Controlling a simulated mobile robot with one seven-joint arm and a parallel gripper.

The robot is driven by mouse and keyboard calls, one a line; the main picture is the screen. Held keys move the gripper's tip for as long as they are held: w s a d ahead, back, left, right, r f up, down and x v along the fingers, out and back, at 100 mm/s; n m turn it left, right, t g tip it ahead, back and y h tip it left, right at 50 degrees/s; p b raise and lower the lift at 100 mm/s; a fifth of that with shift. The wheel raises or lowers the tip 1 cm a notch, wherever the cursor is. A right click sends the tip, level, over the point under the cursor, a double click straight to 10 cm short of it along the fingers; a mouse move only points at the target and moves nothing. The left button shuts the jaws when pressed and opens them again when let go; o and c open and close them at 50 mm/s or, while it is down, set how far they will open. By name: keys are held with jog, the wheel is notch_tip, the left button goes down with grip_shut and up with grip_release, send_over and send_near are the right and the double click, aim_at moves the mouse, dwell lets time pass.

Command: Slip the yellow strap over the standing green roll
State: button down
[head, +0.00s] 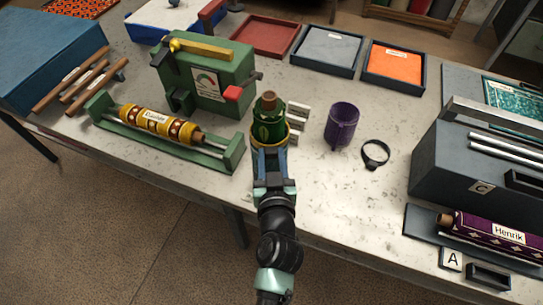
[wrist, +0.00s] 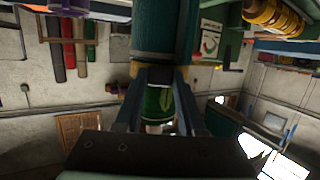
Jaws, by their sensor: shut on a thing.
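The green roll (head: 270,117) stands upright on the table in the middle of the head view, its brown core end on top. The yellow strap (head: 285,141) shows as a ring around the roll's lower visible part. My gripper (head: 270,148) is at the near side of the roll, shut on the strap. In the wrist view the green patterned roll (wrist: 158,104) shows between my fingers. Yellow bits of the strap (wrist: 134,70) show by the fingertips. My fingers hide the roll's base, and I cannot tell whether the strap touches the roll.
A green machine (head: 215,82) and a cradle holding a yellow roll (head: 160,124) stand to the left. A purple cup (head: 341,124) and a black ring (head: 375,154) are close on the right. Trays (head: 328,50) line the back.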

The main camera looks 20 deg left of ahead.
jog(key=shift+c, duration=2.2)
grip_release()
jog(key=b+v, duration=0.4)
jog(key=v, duration=0.9)
